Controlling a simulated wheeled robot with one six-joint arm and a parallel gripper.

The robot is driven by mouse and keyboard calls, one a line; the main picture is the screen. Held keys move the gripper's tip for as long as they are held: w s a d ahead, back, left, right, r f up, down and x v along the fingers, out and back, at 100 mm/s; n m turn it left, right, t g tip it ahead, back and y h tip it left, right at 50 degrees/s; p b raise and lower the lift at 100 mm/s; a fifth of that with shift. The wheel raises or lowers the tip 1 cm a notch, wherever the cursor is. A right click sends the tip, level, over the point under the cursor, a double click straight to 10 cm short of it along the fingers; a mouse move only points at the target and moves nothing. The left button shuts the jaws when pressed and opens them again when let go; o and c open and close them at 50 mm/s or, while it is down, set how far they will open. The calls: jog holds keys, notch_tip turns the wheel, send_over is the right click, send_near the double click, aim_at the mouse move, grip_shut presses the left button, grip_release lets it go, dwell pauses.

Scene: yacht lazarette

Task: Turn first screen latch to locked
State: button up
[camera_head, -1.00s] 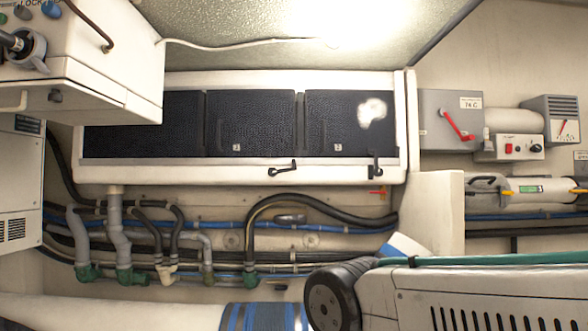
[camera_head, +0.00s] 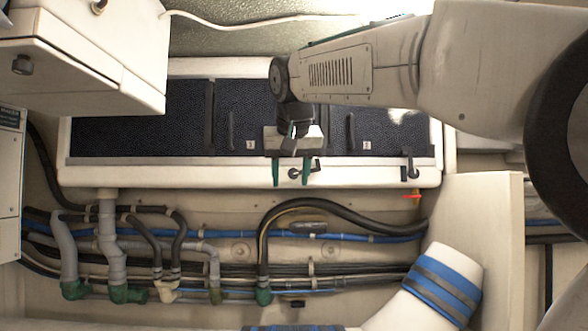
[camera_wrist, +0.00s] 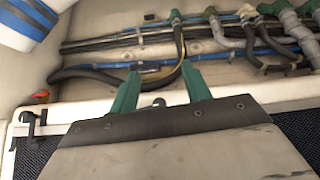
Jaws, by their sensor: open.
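Two black latches show on the white lower rail of the screen frame. The middle latch (camera_head: 296,173) is partly hidden by my gripper (camera_head: 290,173), whose two green fingers are apart, one on each side of it. No grip on it shows. In the wrist view, a small dark part of this latch (camera_wrist: 158,101) shows between the open fingers (camera_wrist: 160,90). The right latch (camera_head: 411,166) has its handle upright and also shows at the left of the wrist view (camera_wrist: 28,122). I cannot tell which latch is marked as first.
Dark mesh screen panels (camera_head: 140,118) fill the frame (camera_head: 130,174). Below run black hoses (camera_head: 340,216), blue lines and grey pipes (camera_head: 112,245). A white box (camera_head: 80,70) juts out at upper left. A red-handled fitting (camera_head: 412,196) sits below the right latch.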

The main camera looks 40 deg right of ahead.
jog(key=m+h, duration=0.1)
send_near(294, 171)
jog(key=f, duration=0.2)
jog(key=t, duration=0.1)
jog(key=shift+m, duration=0.3)
jog(key=x, duration=0.7)
jog(key=shift+w+d+r, duration=0.1)
jog(key=shift+w+d, duration=0.1)
jog(key=shift+d, duration=0.1)
grip_shut()
jog(key=shift+h, duration=0.3)
